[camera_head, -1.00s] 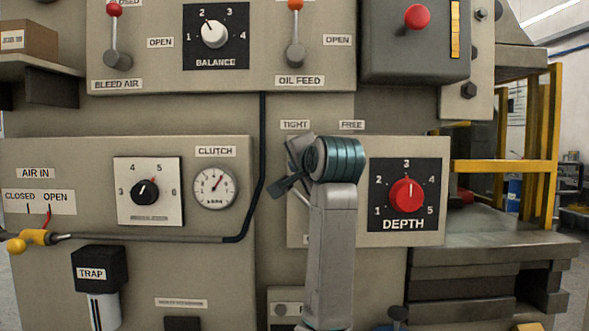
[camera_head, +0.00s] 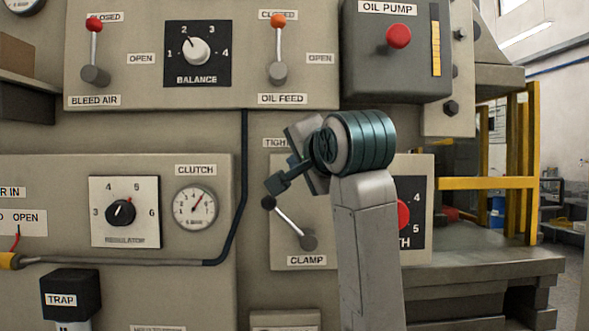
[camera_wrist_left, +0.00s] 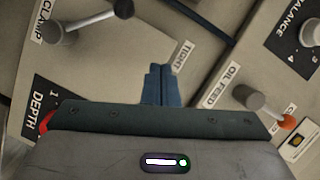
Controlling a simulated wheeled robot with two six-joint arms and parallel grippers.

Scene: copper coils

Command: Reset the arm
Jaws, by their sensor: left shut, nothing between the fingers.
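My left gripper (camera_head: 277,184) is in front of the machine panel, at the middle of the head view, above the clamp lever (camera_head: 288,222). In the left wrist view its two dark fingers (camera_wrist_left: 161,84) are together with nothing between them. They point toward the panel near the TIGHT label (camera_wrist_left: 182,57). The black-knobbed clamp lever also shows at top left of the wrist view (camera_wrist_left: 90,20), apart from the fingers. My left forearm covers much of the red DEPTH knob (camera_head: 403,214). My right gripper is not in view.
Above are the BALANCE knob (camera_head: 194,51), the orange-tipped oil feed lever (camera_head: 278,45) and the oil pump box (camera_head: 372,62). A dark pipe (camera_head: 242,180) runs left of the gripper. A yellow guard frame (camera_head: 489,183) and metal ledge (camera_head: 482,258) stand at right.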

